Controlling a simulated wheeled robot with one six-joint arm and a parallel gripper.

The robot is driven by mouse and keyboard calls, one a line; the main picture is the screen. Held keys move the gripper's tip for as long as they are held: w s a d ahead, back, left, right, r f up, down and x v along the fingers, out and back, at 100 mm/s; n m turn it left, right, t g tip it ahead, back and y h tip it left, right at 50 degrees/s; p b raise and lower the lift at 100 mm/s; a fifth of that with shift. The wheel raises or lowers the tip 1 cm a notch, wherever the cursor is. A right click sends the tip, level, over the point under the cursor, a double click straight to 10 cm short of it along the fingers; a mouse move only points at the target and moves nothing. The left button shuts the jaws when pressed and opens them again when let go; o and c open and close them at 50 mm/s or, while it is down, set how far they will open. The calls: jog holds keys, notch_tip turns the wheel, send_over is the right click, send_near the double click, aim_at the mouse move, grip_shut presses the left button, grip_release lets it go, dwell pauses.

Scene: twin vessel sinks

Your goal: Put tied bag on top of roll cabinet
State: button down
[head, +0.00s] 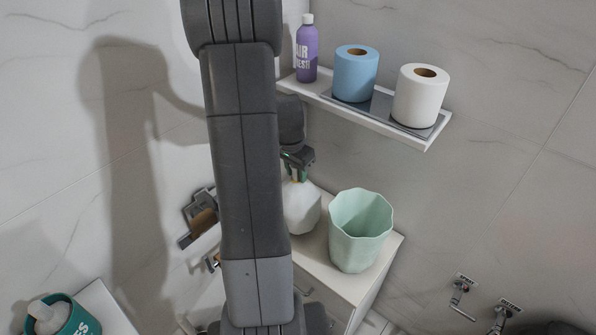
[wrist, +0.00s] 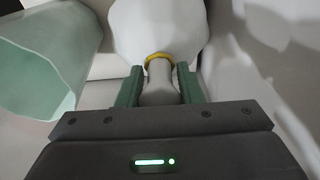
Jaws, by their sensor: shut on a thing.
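The tied bag (head: 301,208) is white and rounded, partly hidden behind my arm in the head view. The wrist view shows the bag (wrist: 158,30) with a yellow tie round its neck. My gripper (wrist: 160,84) has its green fingers closed on the neck just behind the tie. My gripper (head: 298,172) is above the bag in the head view. The roll cabinet appears to be the white cabinet (head: 337,279) below the bag. The bag is over or on its top; I cannot tell whether it touches.
A mint green bin (head: 360,230) stands on the cabinet top, close to the right of the bag. A wall shelf (head: 428,139) above holds a purple bottle (head: 307,50), a blue roll (head: 355,74) and a white roll (head: 420,96). A metal wall holder (head: 199,218) is at left.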

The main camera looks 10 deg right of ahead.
jog(key=shift+w+d+f, duration=0.25)
jog(key=shift+d+f, duration=0.1)
jog(key=shift+d, duration=0.05)
jog(key=shift+a+f, duration=0.1)
jog(key=shift+f, duration=0.15)
jog(key=shift+f, duration=0.25)
jog(key=c, duration=1)
grip_release()
jog(key=shift+r, duration=0.1)
jog(key=r, duration=0.4)
jog(key=a+r, duration=0.1)
jog(key=r, duration=0.3)
jog(key=s+r, duration=0.1)
jog(key=r, duration=0.3)
jog(key=shift+s+a+r, duration=0.1)
jog(key=shift+a, duration=0.1)
